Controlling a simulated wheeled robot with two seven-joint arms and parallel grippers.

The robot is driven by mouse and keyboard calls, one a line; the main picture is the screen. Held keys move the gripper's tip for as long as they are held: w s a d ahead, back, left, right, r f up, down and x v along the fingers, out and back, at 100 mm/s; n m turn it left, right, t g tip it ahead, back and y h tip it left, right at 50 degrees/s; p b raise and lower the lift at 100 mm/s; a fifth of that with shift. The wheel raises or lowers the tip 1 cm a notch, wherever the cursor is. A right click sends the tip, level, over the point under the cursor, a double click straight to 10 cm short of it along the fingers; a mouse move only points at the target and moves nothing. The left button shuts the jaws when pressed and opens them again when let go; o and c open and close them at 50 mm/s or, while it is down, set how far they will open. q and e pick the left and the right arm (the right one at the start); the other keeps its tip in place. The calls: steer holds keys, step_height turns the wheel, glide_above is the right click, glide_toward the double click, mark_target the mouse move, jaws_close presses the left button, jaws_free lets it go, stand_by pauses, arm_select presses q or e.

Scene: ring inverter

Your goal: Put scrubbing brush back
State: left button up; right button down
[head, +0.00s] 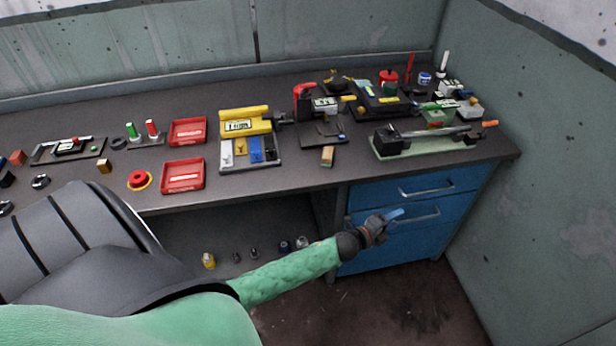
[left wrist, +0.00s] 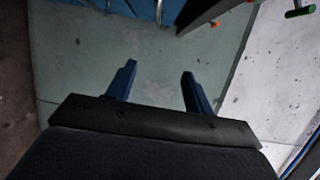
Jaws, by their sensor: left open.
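No scrubbing brush can be made out with certainty. A small tan block (head: 328,156) near the front edge of the workbench may be it, but it is too small to tell. My left gripper (head: 392,216) is in front of the blue drawers, below the bench top and to the right of the tan block. In the left wrist view my left gripper (left wrist: 158,76) has its two blue fingers apart, with nothing between them. My right gripper is not in view.
The dark workbench (head: 85,192) holds red trays (head: 183,176), a yellow-topped rack (head: 246,122), and a long tool on a green base (head: 428,143). Blue drawers (head: 412,190) stand under its right end, beside the wall (head: 560,170). Several small items lie below the bench.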

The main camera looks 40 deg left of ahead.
arm_select(q)
steer(key=s+a+f+n+g+y, duration=0.25)
steer(key=s+f+n, duration=0.45)
steer(key=f, duration=0.5)
steer(key=s+a+f+n+g+y, duration=0.25)
steer(key=s+f+n+g, duration=0.2)
steer(key=s+f, duration=0.55)
steer(key=s+d+f+n+g, duration=0.2)
steer(key=s+f+n+g, duration=0.1)
steer(key=s+f, duration=0.6)
steer(key=s+d+f+n+g, duration=0.2)
steer(key=s+f+n+g, duration=0.2)
steer(key=s, duration=1.1)
step_height(320, 180, down, 5)
steer(key=shift+s+r+n+g+y, duration=0.1)
steer(key=shift+s+n+g+y, duration=0.2)
steer(key=shift+n, duration=0.65)
